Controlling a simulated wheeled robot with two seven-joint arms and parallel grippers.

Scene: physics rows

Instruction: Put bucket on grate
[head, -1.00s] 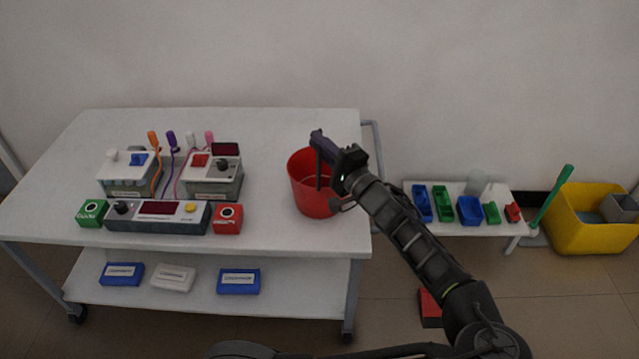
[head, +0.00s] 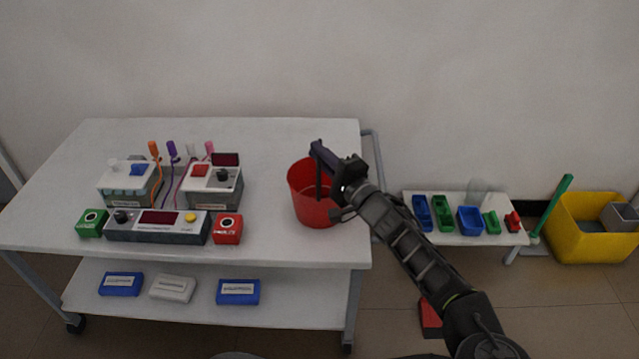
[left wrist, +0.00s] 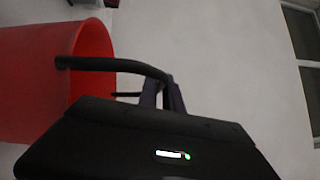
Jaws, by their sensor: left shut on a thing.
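A red bucket (head: 312,206) is at the right end of the white cart top, upright and open at the top. I cannot tell whether the bucket's base touches the cart top. I cannot make out a grate. My right gripper is not in view.
The white cart (head: 265,130) carries devices with knobs and cables at its left, and boxes on its lower shelf. A low white bench (head: 455,236) with blue, green and red pieces stands at right, beside a yellow tub (head: 590,246). A red block (head: 430,318) is on the floor.

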